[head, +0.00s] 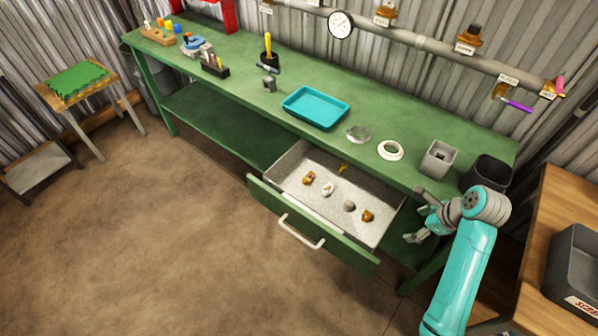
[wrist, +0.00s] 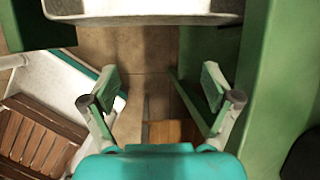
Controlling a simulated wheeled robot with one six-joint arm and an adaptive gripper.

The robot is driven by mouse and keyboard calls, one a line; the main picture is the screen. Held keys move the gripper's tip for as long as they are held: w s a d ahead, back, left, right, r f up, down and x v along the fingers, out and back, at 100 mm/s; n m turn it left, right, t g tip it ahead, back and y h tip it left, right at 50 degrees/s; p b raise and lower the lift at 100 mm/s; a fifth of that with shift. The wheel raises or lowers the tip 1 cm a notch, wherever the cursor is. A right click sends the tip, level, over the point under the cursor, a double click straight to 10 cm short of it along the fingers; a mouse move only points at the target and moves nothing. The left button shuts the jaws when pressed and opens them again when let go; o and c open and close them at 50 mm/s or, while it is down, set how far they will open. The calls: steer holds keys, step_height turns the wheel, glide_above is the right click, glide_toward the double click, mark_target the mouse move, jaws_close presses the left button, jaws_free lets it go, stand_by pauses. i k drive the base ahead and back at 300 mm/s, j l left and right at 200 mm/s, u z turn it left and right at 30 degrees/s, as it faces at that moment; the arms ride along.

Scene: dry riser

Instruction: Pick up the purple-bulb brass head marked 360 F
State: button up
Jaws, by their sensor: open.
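The open drawer (head: 290,165) under the green bench holds several small pieces. At its left is a brass piece (head: 309,178) with a small purple patch, which may be the purple-bulb head; no 360 F marking can be read. Another brass piece (head: 368,216) lies at the drawer's right end. My gripper (head: 415,214) is open and empty, to the right of the drawer and apart from the pieces. In the wrist view its two fingers (wrist: 160,85) stand wide apart with nothing between them; no brass head shows there.
In the drawer also lie a white piece (head: 328,189), a grey piece (head: 349,206) and a yellowish piece (head: 342,168). On the bench stand a teal tray (head: 317,123), a white ring (head: 390,150) and a grey square holder (head: 437,173). A pipe (head: 430,45) runs behind.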

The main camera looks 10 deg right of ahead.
mark_target(305, 181)
steer(key=i+j, duration=0.9)
steer(key=j, duration=0.15)
